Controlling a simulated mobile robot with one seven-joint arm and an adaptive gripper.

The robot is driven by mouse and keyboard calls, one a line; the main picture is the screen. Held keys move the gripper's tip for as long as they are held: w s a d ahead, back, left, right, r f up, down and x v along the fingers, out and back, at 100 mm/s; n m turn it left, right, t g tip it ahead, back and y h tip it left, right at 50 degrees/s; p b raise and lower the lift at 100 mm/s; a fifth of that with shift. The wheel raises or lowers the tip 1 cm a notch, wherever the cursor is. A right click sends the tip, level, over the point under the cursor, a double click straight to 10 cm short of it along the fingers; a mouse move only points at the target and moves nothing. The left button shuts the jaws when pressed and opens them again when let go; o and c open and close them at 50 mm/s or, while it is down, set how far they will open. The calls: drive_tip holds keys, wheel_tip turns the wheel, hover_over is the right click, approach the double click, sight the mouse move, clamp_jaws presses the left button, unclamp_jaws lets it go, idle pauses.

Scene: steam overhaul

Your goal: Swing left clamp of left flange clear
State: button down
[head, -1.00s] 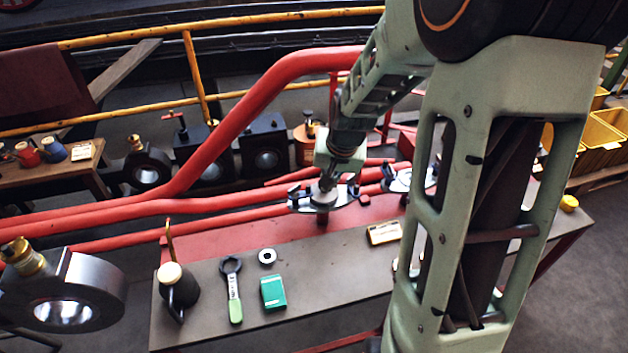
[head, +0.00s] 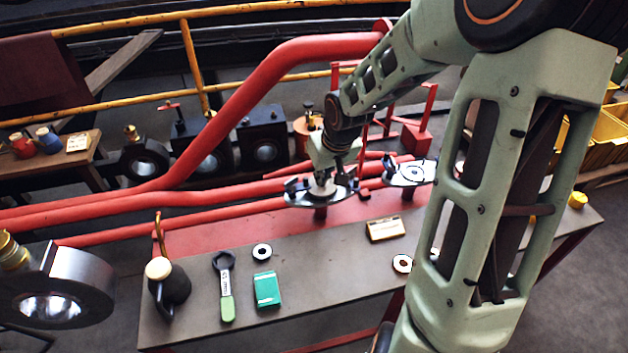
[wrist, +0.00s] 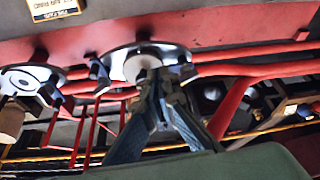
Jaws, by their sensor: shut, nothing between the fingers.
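The left flange (head: 335,198) is a pale disc on a short dark post at the back of the bench. Its left clamp (head: 293,186) is a small dark block at the disc's left rim. In the wrist view, which looks upside down, the flange (wrist: 122,62) is in the centre and a dark clamp (wrist: 187,70) shows at its right rim. My gripper (head: 323,182) is over the flange, beside that clamp. Its blue-grey fingers (wrist: 163,78) are shut and empty and hide part of the disc. I cannot tell whether they touch the clamp.
The right flange (head: 411,172) stands close on the right. Red pipes (head: 230,195) run behind the flanges. On the bench (head: 330,270) are an oil can (head: 172,285), a spanner (head: 225,285), a green box (head: 267,289) and a small plaque (head: 385,229). The bench middle is clear.

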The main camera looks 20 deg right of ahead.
drive_tip(key=b, duration=0.4)
approach(308, 188)
drive_tip(key=f, duration=0.2)
drive_tip(key=s+f, duration=0.1)
drive_tip(key=f, duration=0.1)
drive_tip(key=s+f, duration=0.1)
drive_tip(key=f, duration=0.1)
drive_tip(key=shift+w+a+r, duration=0.1)
drive_tip(key=shift+w+r, duration=0.15)
drive_tip(key=shift+w, duration=0.35)
drive_tip(key=shift+w+a+r, duration=0.1)
drive_tip(key=shift+w+r, duration=0.1)
drive_tip(key=shift+w, duration=1.05)
drive_tip(key=shift+r+p, duration=0.15)
drive_tip(key=shift+p, duration=0.15)
drive_tip(key=shift+d+p, duration=0.15)
drive_tip(key=shift+p, duration=0.2)
drive_tip(key=shift+w+n, duration=0.15)
drive_tip(key=shift+n, duration=0.15)
